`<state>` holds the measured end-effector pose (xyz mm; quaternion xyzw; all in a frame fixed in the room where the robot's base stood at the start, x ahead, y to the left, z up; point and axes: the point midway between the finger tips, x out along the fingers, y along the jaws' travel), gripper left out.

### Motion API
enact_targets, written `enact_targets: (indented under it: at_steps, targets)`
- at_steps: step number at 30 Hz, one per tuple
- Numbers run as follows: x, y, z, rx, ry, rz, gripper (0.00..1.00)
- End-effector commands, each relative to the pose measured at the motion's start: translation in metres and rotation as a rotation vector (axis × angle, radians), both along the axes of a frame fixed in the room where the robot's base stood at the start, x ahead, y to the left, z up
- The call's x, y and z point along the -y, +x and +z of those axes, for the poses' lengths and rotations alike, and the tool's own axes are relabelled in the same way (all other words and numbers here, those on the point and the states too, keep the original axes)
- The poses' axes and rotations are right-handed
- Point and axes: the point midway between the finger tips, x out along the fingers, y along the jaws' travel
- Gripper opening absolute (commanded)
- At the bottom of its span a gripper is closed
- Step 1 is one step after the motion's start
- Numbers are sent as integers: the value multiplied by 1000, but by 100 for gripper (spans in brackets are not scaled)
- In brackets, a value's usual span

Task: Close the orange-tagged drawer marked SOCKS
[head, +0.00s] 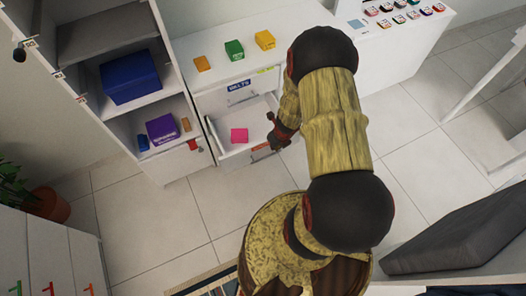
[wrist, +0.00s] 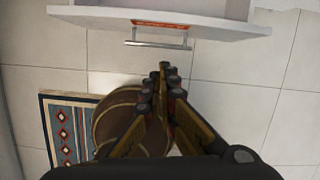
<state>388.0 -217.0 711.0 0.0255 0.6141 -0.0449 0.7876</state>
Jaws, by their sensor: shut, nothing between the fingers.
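The open white drawer (head: 226,133) is pulled out low in the white chest, with a pink box (head: 239,135) inside. In the wrist view the drawer front (wrist: 215,22) crosses the top, with an orange tag (wrist: 160,24) and a metal bar handle (wrist: 158,43). The writing on the tag is too small to read. My gripper (wrist: 162,72) is shut and empty, its tips just below the handle in that picture and seemingly apart from it. In the head view my gripper (head: 277,133) is at the drawer's right front, and my arm hides part of the chest.
A closed drawer with a blue label (head: 239,86) sits above the open one. Orange, green and yellow boxes stand on the chest top (head: 216,72). An open wardrobe with a blue box (head: 130,77) and a purple box (head: 162,129) is at left. Tiled floor (head: 150,215) in front is clear.

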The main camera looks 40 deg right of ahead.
Motion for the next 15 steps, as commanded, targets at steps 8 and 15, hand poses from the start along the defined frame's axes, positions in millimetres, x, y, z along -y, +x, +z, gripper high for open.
enact_targets:
  at_steps: [8, 15]
  targets:
    - [5, -1, -7, 0, 12, -139, 0]
    - [7, 7, -46, 0, 13, -135, 0]
